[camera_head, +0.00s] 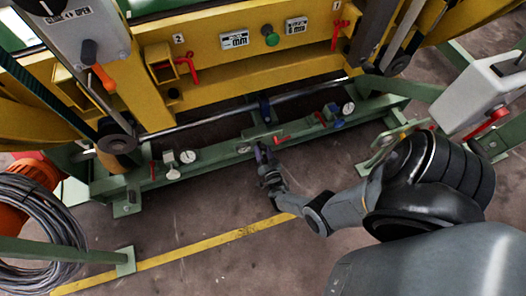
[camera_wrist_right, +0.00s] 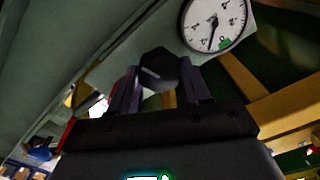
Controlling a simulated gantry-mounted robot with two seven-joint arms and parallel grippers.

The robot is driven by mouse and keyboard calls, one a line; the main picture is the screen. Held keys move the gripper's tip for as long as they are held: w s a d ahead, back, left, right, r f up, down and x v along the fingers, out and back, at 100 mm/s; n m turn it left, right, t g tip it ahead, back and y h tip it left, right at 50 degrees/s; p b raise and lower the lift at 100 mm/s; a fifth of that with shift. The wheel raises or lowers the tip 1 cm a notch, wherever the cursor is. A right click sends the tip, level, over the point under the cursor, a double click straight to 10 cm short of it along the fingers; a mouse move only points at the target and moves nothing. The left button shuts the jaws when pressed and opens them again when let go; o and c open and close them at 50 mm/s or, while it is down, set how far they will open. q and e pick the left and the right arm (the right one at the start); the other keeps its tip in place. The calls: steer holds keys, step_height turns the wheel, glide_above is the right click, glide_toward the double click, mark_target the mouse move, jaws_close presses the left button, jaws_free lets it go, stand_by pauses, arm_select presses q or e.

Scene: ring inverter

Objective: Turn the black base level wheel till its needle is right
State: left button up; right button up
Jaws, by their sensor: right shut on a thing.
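In the right wrist view, my right gripper (camera_wrist_right: 158,78) is shut on a black faceted wheel (camera_wrist_right: 158,66), one finger on each side. A round white gauge (camera_wrist_right: 213,24) with a dark needle stands just beyond it, cut off at the top edge. Its needle points down and slightly left, beside a small green mark at the lower right of the dial. In the head view, my right gripper (camera_head: 262,155) is at the middle of the green base beam (camera_head: 215,152); the wheel there is hidden by it. My left gripper is not in view.
Other gauges (camera_head: 187,156) (camera_head: 348,107) and red levers (camera_head: 320,118) sit along the green beam. A yellow frame (camera_head: 250,70) stands behind it. A coiled cable (camera_head: 40,215) lies at the left. The floor in front, with a yellow line (camera_head: 190,252), is mostly clear.

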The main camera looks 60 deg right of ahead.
steer(key=n, duration=0.3)
steer(key=shift+n, duration=0.4)
steer(key=n, duration=0.3)
steer(key=shift+n, duration=0.3)
steer(key=n, duration=0.5)
steer(key=shift+a, duration=0.1)
steer(key=n, duration=0.4)
steer(key=shift+f, duration=0.1)
steer(key=n, duration=0.3)
steer(key=shift+n, duration=0.3)
steer(key=n, duration=0.3)
steer(key=shift+w, duration=0.1)
steer(key=shift+n, duration=1.7)
